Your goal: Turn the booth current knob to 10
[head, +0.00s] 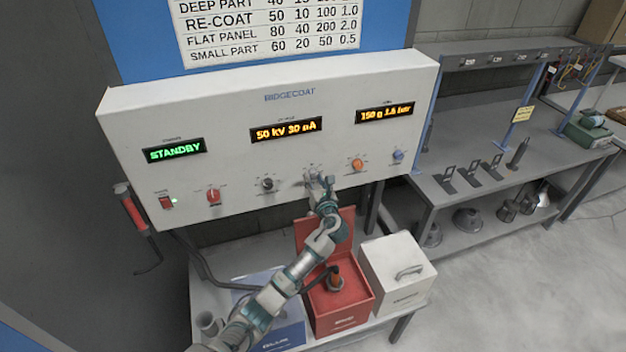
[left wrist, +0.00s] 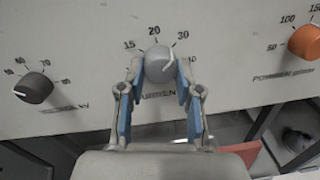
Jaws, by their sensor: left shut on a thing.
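The booth current knob is a grey round knob (left wrist: 159,64) on the white panel, with 15, 20 and 30 printed around its top. Its white pointer line slants to the right, roughly toward the 30 side; the exact mark is hard to tell. My left gripper (left wrist: 160,82) has a blue-padded finger on each side of the knob and is shut on it. In the head view my left gripper (head: 322,188) reaches up to the panel and partly hides this knob. The middle display (head: 286,130) reads 50 kV 30 µA. My right gripper is not in view.
A black knob (head: 267,184) is left of the current knob and an orange knob (head: 357,164) is right. A red knob (head: 213,196) sits farther left. A settings chart (head: 265,28) hangs above. An open red box (head: 340,305) and a white box (head: 398,270) stand below.

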